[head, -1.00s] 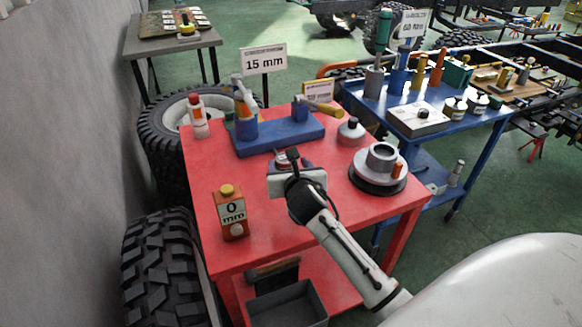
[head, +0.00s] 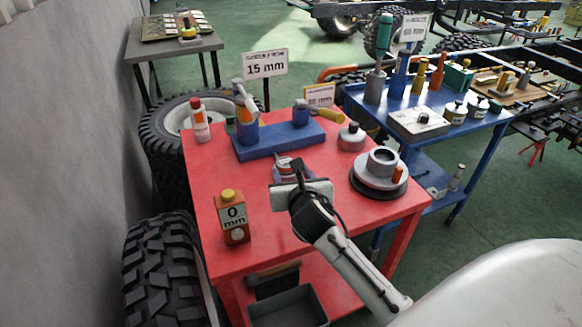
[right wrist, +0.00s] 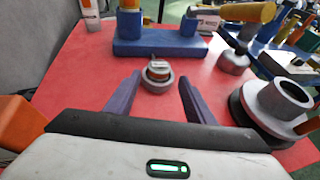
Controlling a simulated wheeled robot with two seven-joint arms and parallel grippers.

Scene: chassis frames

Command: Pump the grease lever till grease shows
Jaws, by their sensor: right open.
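No part is clearly recognisable as a grease lever. A small grey round fitting with an orange-red band stands on the red table (head: 330,225); it shows in the right wrist view (right wrist: 158,84). In the head view my right gripper (head: 294,168) partly hides it. In the right wrist view my right gripper (right wrist: 160,92) is open, its two purple fingers reaching toward the fitting, one on each side, with visible gaps. A grey hub (head: 379,173) with an orange piece sits to the right, also in the right wrist view (right wrist: 272,97). My left gripper is out of view.
A grey dark-topped can (head: 351,137) stands near the hub. The front middle is clear.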

